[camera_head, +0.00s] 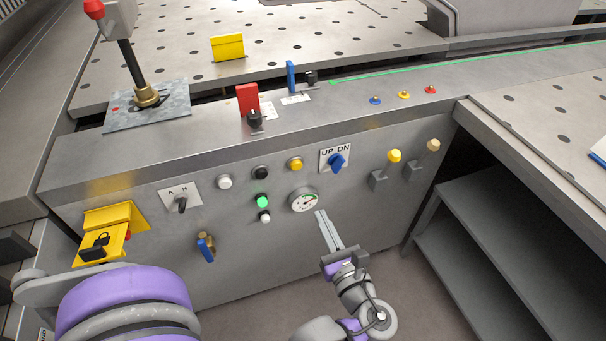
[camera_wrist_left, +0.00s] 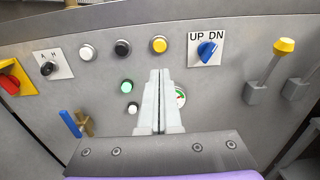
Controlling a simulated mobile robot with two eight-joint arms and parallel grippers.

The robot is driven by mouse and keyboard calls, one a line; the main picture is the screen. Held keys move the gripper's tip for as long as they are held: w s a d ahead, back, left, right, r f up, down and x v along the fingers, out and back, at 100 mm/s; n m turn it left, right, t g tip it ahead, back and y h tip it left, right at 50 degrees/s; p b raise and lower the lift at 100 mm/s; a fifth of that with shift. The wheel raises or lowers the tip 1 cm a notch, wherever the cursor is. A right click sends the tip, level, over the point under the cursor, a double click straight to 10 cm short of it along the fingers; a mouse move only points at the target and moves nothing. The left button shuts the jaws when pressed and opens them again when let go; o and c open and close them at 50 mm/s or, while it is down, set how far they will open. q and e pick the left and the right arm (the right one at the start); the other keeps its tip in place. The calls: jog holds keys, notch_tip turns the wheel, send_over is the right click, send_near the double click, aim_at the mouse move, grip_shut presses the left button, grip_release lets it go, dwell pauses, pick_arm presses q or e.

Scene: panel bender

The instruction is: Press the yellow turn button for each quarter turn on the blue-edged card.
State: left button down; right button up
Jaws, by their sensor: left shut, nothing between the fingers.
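The yellow button (camera_head: 295,163) sits on the grey front panel at the right end of the upper button row. It also shows in the left wrist view (camera_wrist_left: 159,45). My left gripper (camera_head: 320,213) is shut and empty, its fingertips below and a little right of the yellow button in the head view, beside the gauge. In the left wrist view the closed fingertips (camera_wrist_left: 160,72) are just below the button, apparently apart from it. A white piece with a blue edge (camera_head: 598,158), possibly the card, is cut off at the right edge. My right gripper is not in view.
White (camera_head: 224,182) and black (camera_head: 261,173) buttons are left of the yellow one. A green button (camera_head: 262,200), a gauge (camera_head: 303,200) and a blue UP/DN knob (camera_head: 337,162) are close by.

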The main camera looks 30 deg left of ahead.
aim_at(297, 167)
pick_arm(q)
jog(key=b+x, duration=0.1)
jog(key=x, duration=1.2)
jog(key=shift+w+a, duration=0.25)
jog(key=shift+w, duration=0.05)
jog(key=shift+a, duration=0.1)
jog(key=shift+w, duration=0.1)
